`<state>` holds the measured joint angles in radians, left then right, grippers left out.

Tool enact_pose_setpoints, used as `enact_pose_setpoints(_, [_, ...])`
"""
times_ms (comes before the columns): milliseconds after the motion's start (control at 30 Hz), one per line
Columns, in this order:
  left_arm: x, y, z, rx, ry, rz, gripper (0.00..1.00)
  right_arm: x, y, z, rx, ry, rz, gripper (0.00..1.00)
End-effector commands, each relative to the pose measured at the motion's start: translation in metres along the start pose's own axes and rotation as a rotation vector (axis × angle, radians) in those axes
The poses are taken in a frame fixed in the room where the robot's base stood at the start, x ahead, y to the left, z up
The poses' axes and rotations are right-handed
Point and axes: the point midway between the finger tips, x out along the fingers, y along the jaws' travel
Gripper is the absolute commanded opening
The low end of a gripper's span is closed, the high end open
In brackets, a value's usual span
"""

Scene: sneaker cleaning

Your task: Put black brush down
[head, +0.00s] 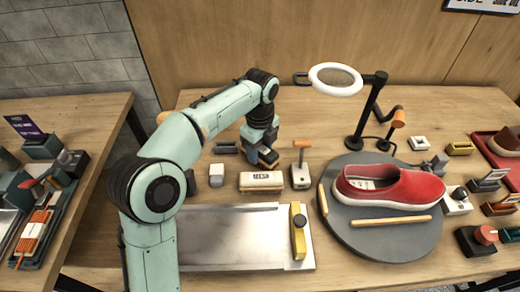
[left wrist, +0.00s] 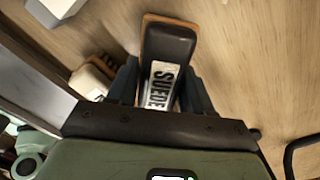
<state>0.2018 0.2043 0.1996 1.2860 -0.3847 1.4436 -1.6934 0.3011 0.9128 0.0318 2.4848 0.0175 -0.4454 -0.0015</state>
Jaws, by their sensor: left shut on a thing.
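My left gripper (head: 262,148) is over the back middle of the table, behind the cream brush. In the left wrist view, the fingers of the left gripper (left wrist: 160,88) stand on both sides of the brush. In the head view, the black brush (head: 267,158) shows below the fingers, close to the wood, partly hidden. I cannot tell whether it touches the table. My right gripper is not in view.
The cream brush (head: 261,181) and an orange-handled tool (head: 301,170) stand close in front. A metal tray (head: 225,235) lies nearer. A red shoe (head: 388,187) is on a round grey mat (head: 375,245) under a ring lamp (head: 336,80). Bare wood lies behind the gripper.

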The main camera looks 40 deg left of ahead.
Motion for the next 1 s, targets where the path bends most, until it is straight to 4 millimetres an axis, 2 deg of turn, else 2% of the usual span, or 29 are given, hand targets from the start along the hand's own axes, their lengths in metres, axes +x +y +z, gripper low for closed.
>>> enact_pose_setpoints(467, [0.012,0.000,0.000,0.001,0.000,0.000,0.26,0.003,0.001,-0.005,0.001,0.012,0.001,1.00])
enact_pose_setpoints(500, [0.012,0.000,0.000,0.001,0.000,0.000,0.60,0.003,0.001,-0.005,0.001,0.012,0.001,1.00])
enact_pose_setpoints(567, [0.012,0.000,0.000,0.001,0.000,0.001,0.76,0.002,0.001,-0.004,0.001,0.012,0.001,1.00])
enact_pose_setpoints(867, [0.010,0.000,0.000,0.001,0.000,0.000,0.76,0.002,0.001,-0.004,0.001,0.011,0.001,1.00])
enact_pose_setpoints(1000, [-0.002,0.000,0.000,0.000,0.000,-0.002,0.76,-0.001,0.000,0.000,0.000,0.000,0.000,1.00])
